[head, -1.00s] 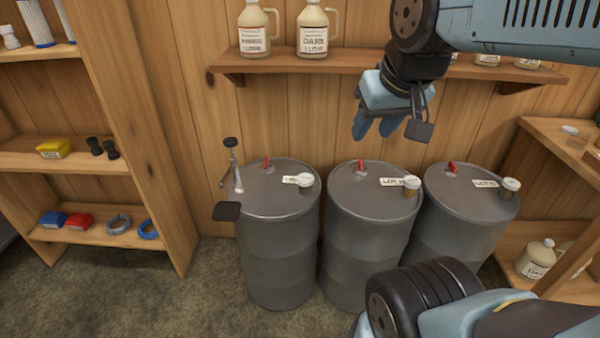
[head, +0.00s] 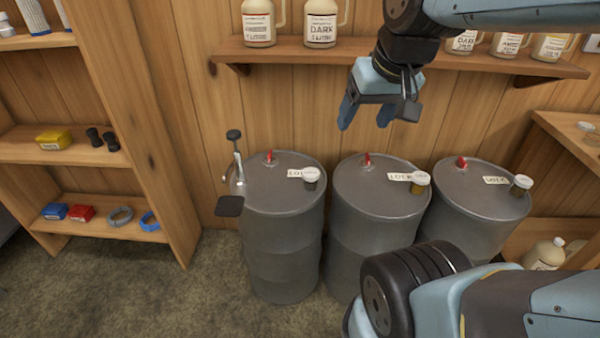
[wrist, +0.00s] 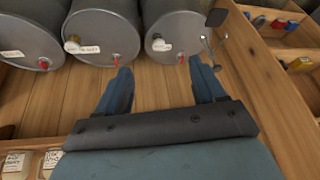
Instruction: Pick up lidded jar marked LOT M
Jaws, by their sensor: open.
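Three small white-lidded jars stand on three grey drums, each beside a white lot label. The left jar (head: 311,179) has a dark body, the middle jar (head: 419,182) is amber, and the right jar (head: 520,185) looks greyish. The label letters are too small to read surely, so I cannot tell which is LOT M. My gripper (head: 364,119) is open and empty, its blue fingers pointing down above and behind the middle drum, apart from all jars. In the wrist view, my gripper (wrist: 160,76) faces the drums; the left jar (wrist: 158,43) and middle jar (wrist: 73,44) show there.
The left drum (head: 283,235) has a hand pump (head: 237,170) at its left edge. Red pieces stand on the drum tops. A wall shelf (head: 330,56) with jugs runs behind my arm. Shelving (head: 150,130) stands left; more shelves (head: 575,140) stand right.

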